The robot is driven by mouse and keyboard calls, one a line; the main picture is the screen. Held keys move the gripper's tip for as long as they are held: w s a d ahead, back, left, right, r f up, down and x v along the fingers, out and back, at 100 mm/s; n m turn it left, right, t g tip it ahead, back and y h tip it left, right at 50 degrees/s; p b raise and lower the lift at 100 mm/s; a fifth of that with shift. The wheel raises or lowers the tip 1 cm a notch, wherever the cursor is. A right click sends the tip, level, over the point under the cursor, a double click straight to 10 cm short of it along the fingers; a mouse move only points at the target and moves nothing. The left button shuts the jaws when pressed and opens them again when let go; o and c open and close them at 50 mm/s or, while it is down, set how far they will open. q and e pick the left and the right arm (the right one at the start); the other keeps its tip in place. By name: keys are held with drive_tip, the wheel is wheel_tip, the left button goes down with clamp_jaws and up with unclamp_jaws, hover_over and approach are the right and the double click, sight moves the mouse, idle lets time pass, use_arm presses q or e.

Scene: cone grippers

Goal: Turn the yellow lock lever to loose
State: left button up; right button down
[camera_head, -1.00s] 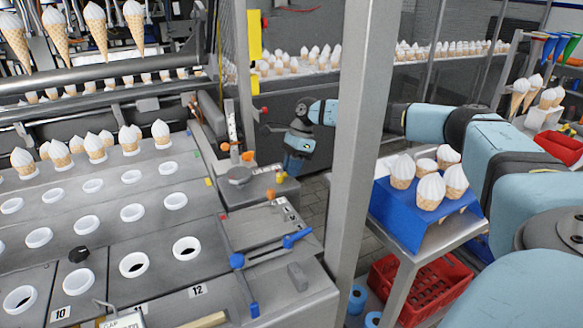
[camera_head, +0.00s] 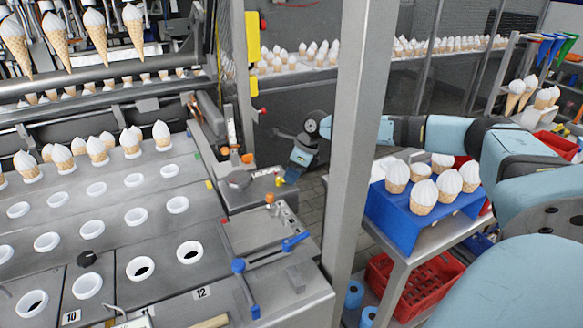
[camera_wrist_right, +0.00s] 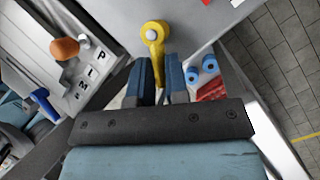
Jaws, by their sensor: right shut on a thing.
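The yellow lock lever (camera_wrist_right: 153,38) shows in the right wrist view, with a round pivot end at the top and its arm pointing down between my fingers. It sits on a grey metal surface. My right gripper (camera_wrist_right: 161,68) is shut on the lower arm of the lever, one blue-grey finger on each side. In the head view my right gripper (camera_head: 288,172) is small and tilted at the machine's right side, beyond the grey post. The lever there is too small and covered to read its angle. My left gripper is in neither view.
A grey post (camera_head: 352,140) stands in front of my right forearm. An orange knob (camera_wrist_right: 65,48) and a lettered panel (camera_wrist_right: 88,72) lie left of the lever. A blue cone holder (camera_head: 405,215) stands on a side table, above a red crate (camera_head: 425,280).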

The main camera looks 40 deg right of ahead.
sight(282, 188)
drive_tip(key=m, duration=0.1)
drive_tip(key=m+t+p, duration=0.1)
drive_tip(key=shift+s+a+r+m+h, duration=0.1)
drive_tip(key=shift+s+a+m+h, duration=0.25)
drive_tip(key=shift+a+m+h, duration=0.05)
drive_tip(key=shift+a+m+p, duration=0.15)
drive_tip(key=shift+m+p, duration=0.25)
drive_tip(key=shift+m, duration=0.1)
drive_tip(key=shift+s+a+m+t+h, duration=0.1)
drive_tip(key=shift+a+m+t+h, duration=0.25)
drive_tip(key=shift+m, duration=0.45)
drive_tip(key=shift+a+m+h, duration=0.15)
drive_tip(key=shift+m+h, duration=0.2)
drive_tip(key=shift+m, duration=0.45)
drive_tip(key=shift+a+m+t+h, duration=0.3)
drive_tip(key=shift+m+t, duration=0.05)
drive_tip(key=shift+m, duration=0.45)
drive_tip(key=shift+a+m, duration=0.1)
drive_tip(key=shift+m, duration=0.4)
drive_tip(key=shift+h, duration=0.3)
drive_tip(key=c, duration=1.1)
unclamp_jaws()
